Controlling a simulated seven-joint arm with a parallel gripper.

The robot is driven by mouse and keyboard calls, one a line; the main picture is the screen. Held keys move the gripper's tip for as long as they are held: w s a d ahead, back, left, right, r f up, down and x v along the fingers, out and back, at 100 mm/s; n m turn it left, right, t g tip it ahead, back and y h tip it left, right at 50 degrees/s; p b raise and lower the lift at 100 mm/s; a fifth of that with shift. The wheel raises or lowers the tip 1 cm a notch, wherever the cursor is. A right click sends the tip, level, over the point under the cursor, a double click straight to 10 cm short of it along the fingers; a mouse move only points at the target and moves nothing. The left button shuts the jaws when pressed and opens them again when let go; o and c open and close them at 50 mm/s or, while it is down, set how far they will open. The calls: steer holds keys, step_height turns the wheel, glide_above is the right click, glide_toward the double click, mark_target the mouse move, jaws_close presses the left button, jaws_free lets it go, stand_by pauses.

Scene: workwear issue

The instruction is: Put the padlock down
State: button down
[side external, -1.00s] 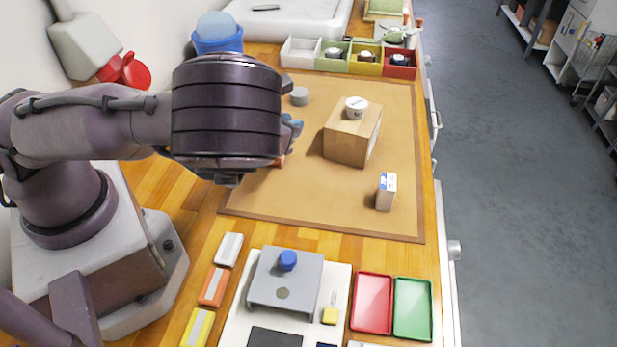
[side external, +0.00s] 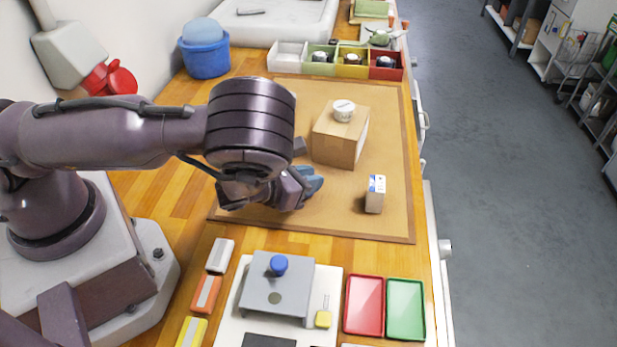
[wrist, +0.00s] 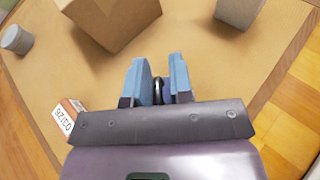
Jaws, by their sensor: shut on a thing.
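My gripper (side external: 310,184) has blue fingertips and is low over the tan mat (side external: 390,225), in front of the cardboard box. In the wrist view its two blue fingers (wrist: 161,80) are closed on a small dark, rounded thing, the padlock (wrist: 158,88). Only a narrow part of the padlock shows between the fingers, and the rest is hidden. In the side view the fingers and arm hide it. I cannot tell whether it touches the mat.
A cardboard box (side external: 333,148) with a white tin (side external: 343,110) on top stands behind the gripper. A small carton (side external: 374,200) stands to its right. A labelled box (wrist: 67,119) and a grey cylinder (wrist: 16,39) show in the wrist view.

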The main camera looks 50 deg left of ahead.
steer(key=c, duration=1)
jaws_free()
steer(key=shift+f, duration=0.1)
